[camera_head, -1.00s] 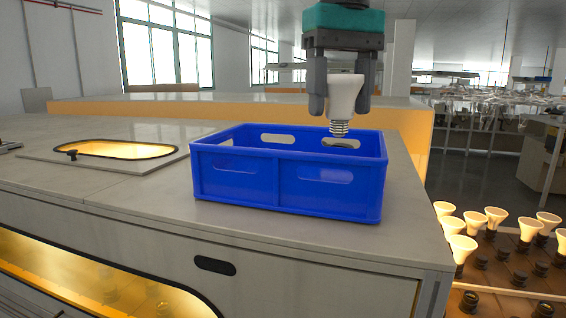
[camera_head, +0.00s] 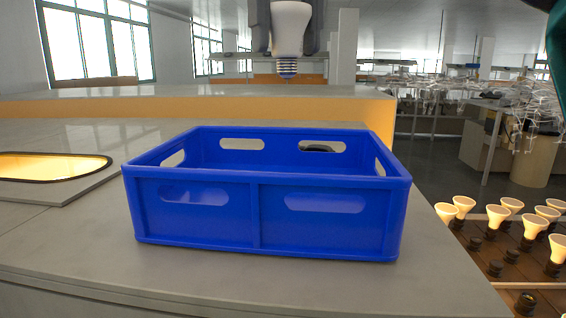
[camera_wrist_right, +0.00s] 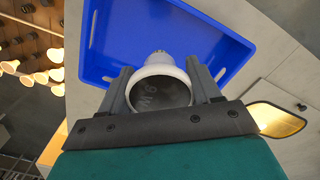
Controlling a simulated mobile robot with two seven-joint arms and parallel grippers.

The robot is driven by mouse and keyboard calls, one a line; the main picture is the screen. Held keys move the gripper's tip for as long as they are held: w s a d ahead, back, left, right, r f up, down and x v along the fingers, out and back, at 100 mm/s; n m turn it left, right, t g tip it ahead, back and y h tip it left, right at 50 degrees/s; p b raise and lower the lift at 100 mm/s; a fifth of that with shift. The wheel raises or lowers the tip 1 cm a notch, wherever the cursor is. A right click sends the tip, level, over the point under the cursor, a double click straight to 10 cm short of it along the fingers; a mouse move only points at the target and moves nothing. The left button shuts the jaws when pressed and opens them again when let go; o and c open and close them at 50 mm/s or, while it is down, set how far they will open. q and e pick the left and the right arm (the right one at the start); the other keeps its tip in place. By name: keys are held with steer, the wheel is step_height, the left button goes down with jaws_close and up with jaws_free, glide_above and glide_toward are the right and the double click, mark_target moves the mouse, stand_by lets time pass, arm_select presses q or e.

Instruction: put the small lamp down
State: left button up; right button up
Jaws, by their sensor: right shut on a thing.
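The small lamp (camera_head: 289,36) is a white bulb with a metal screw base pointing down. My right gripper (camera_head: 288,28) is shut on it and holds it upright above the far side of the blue crate (camera_head: 250,212), clear of its rim. In the right wrist view the lamp (camera_wrist_right: 160,84) sits between the two fingers (camera_wrist_right: 161,92), with the blue crate (camera_wrist_right: 100,40) below. The crate stands on the grey counter. Its inside floor is mostly hidden by the front wall in the head view; the part seen in the wrist view looks bare. My left gripper is not in view.
The grey counter (camera_head: 70,245) is clear around the crate. A glowing oval window (camera_head: 45,165) is set in the counter at left. Several lit lamps (camera_head: 533,227) stand in a rack at lower right. A yellow-sided ledge (camera_head: 350,112) runs behind.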

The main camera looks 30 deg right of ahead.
mark_target(287, 58)
step_height(287, 58, down, 18)
steer(key=shift+r, duration=0.15)
stand_by(0.7)
steer(key=o, duration=1.2)
step_height(287, 58, up, 12)
steer(key=shift+r, duration=0.1)
stand_by(0.7)
